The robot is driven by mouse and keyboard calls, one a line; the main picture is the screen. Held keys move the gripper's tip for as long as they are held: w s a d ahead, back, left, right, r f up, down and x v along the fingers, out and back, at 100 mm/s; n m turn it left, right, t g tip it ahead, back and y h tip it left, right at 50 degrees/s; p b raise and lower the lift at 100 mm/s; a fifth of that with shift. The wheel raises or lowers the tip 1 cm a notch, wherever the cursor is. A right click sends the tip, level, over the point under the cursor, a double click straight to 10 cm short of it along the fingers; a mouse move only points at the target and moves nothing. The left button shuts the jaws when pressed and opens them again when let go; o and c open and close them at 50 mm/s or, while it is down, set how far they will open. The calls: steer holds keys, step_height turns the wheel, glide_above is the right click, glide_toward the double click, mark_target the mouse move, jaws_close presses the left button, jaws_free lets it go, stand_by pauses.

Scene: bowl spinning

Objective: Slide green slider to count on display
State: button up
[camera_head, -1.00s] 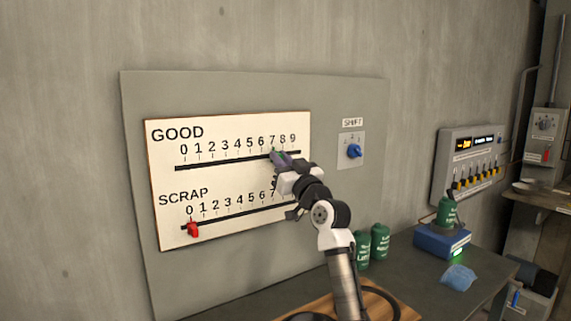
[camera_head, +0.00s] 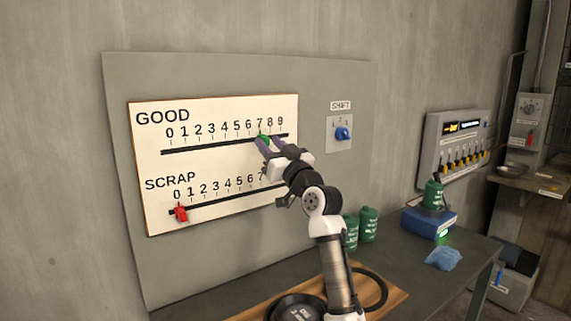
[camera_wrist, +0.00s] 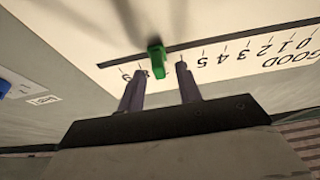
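The green slider (camera_head: 263,138) sits on the upper GOOD scale's black track (camera_head: 205,148), close to the 7 mark. In the wrist view the green slider (camera_wrist: 157,59) stands between my gripper's two fingers (camera_wrist: 162,72), nearer the left one. My gripper (camera_head: 268,148) is open, with a clear gap on the right finger's side. The slider hides part of the numbers there. The display (camera_head: 465,127) on the grey box at right shows lit characters too small to read.
A red slider (camera_head: 181,213) is near 0 on the SCRAP scale below. A blue SHIFT knob (camera_head: 343,133) is right of the white board. Green canisters (camera_head: 368,224), a blue device (camera_head: 428,222) and a dark round object (camera_head: 298,308) are on the bench.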

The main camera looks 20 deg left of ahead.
steer(key=b+v, duration=0.4)
steer(key=v, duration=0.8)
steer(key=shift+f, duration=0.15)
steer(key=shift+d, duration=0.1)
